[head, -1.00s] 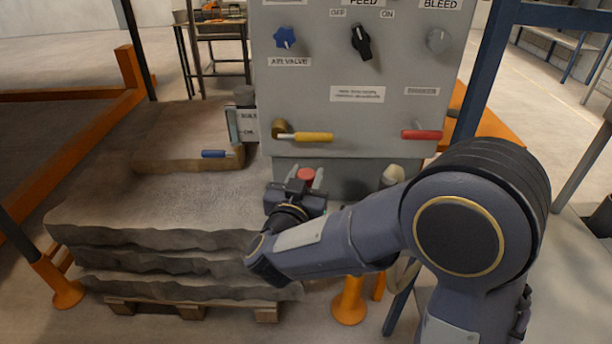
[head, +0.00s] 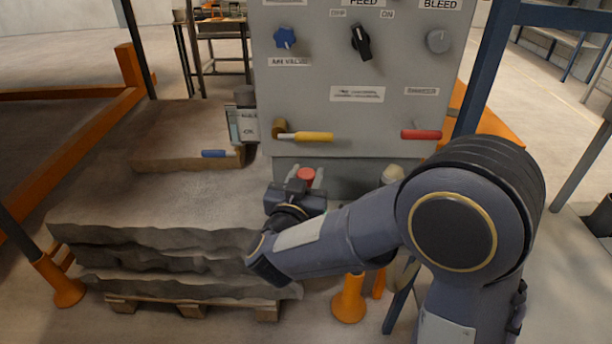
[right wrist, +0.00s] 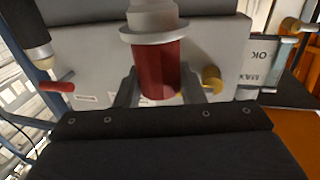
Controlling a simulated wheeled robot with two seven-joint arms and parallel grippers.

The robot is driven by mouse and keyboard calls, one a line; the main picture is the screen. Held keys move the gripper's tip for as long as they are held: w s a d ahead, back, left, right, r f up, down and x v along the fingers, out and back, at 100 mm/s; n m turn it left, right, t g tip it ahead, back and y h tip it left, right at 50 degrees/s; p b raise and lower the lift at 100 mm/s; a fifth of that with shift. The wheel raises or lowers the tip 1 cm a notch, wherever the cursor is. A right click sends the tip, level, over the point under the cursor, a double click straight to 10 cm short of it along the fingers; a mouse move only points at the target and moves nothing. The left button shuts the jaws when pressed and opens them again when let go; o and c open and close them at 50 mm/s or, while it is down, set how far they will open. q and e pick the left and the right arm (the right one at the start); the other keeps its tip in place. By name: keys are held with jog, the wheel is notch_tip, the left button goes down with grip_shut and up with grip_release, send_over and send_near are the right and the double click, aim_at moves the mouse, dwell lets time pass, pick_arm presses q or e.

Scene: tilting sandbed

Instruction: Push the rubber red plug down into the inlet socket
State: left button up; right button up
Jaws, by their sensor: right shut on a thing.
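The red plug (head: 306,174) stands in front of the grey cabinet's lower part. My right gripper (head: 305,183) is around it, shut on it. In the right wrist view, which is upside down, the red plug (right wrist: 157,68) sits between the two fingers of my right gripper (right wrist: 160,88). A pale grey flanged piece (right wrist: 152,22) adjoins the plug's lower end; it looks like the inlet socket. I cannot tell how deep the plug sits in it. The socket is hidden behind my gripper in the head view. My left gripper is not in view.
The grey cabinet (head: 345,70) stands just behind, with a yellow lever (head: 312,137) and a red lever (head: 421,134) above the plug. A pale-topped cylinder (head: 392,174) stands to the right. Stacked stone slabs (head: 160,205) on a pallet lie to the left.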

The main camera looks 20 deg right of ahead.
jog(key=shift+f+b, duration=1.65)
jog(key=shift+f, duration=0.6)
jog(key=o, duration=1.2)
jog(key=shift+v, duration=3.9)
jog(key=shift+s, duration=0.1)
